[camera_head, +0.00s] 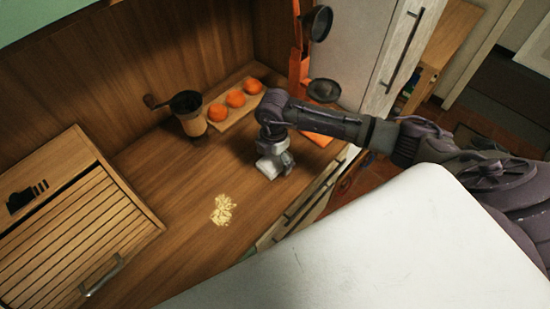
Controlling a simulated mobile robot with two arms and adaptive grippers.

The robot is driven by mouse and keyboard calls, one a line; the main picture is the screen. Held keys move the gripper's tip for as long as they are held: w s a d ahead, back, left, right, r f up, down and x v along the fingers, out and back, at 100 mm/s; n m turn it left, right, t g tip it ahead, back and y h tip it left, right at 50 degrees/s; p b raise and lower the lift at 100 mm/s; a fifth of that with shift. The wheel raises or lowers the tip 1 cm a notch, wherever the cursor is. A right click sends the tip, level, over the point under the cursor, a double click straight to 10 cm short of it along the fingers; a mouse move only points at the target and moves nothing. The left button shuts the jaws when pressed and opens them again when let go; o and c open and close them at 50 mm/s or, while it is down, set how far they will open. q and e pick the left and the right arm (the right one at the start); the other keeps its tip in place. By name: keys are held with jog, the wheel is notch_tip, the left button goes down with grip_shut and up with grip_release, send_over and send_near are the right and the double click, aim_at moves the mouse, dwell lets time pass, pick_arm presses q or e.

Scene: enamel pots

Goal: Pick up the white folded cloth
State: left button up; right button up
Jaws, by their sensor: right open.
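The white folded cloth (266,169) appears as a small pale patch on the wooden counter, near the counter's front edge. My right gripper (278,165) points down right at the cloth and hides part of it. Its jaws are open, and the fingertips are small and partly blend with the cloth. I cannot tell whether the fingers touch it. My left gripper is not in view.
A hand grinder (193,122) and a board with three orange fruits (235,99) stand behind. An orange scale (299,65) with dark pans is close behind my right arm. Pale crumbs (222,210) lie on the counter. A slatted wooden box (70,235) is at left.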

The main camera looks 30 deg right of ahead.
aim_at(275, 161)
jog(key=shift+f, duration=0.15)
jog(key=shift+c, duration=0.3)
jog(key=c, duration=1.2)
jog(key=shift+o, duration=0.2)
jog(key=shift+r+b, duration=0.45)
jog(key=shift+r, duration=0.3)
notch_tip(275, 161, up, 3)
jog(key=shift+s+d+f+b, duration=0.15)
jog(key=shift+b, duration=0.45)
jog(key=s+d+r+b, duration=0.3)
jog(key=s+d+r, duration=0.2)
jog(key=s, duration=0.5)
jog(key=shift+r, duration=0.95)
